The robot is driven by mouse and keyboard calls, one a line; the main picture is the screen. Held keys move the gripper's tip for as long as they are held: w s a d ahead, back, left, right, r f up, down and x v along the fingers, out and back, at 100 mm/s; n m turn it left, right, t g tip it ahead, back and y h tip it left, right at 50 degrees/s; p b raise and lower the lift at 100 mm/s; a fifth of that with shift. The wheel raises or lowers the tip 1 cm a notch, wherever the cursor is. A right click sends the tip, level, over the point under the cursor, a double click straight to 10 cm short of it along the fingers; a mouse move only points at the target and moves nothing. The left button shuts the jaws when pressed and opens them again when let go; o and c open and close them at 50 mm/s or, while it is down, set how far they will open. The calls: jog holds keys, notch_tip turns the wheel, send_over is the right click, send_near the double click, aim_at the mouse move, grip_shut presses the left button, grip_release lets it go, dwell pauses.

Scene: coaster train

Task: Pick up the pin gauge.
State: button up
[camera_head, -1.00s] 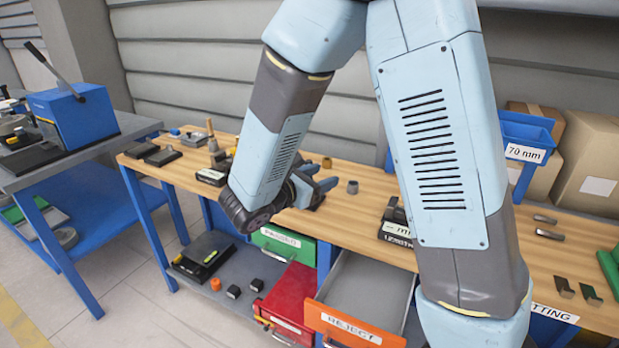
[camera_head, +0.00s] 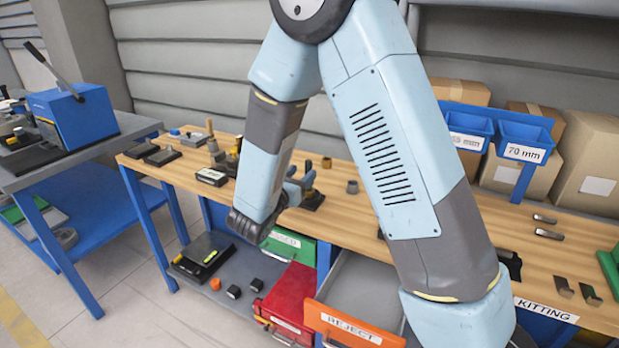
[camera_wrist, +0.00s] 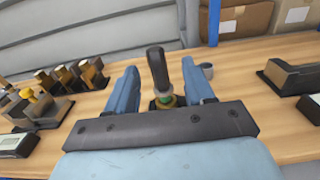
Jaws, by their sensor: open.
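What looks like the pin gauge, with a dark handle, a green ring and a brass-coloured lower part, stands upright in the wrist view (camera_wrist: 157,68). My gripper (camera_wrist: 159,72) is open, with one blue finger on each side of it and a gap to both. The gauge's lowest part is hidden behind the gripper's dark palm bar. In the head view the dark-handled gauge (camera_head: 308,166) stands on a black base (camera_head: 314,201) on the wooden bench, and my gripper (camera_head: 298,186) is low beside it, partly hidden by my arm.
A small grey ring (camera_head: 352,187) stands right of the gauge. Several brass-and-dark pieces stand in a rack (camera_wrist: 72,76) at left. Blue bins (camera_head: 523,140) and cardboard boxes line the bench's back right. An open REJECT drawer (camera_head: 345,325) juts out at the front.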

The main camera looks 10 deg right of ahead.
aim_at(306, 168)
jog(key=shift+f+x, duration=0.15)
jog(key=shift+x, duration=1.35)
jog(key=shift+f+x, duration=0.1)
jog(key=shift+x, duration=1.35)
jog(key=shift+w+a, duration=0.15)
jog(key=shift+a, duration=0.1)
jog(key=shift+c, duration=0.3)
grip_shut()
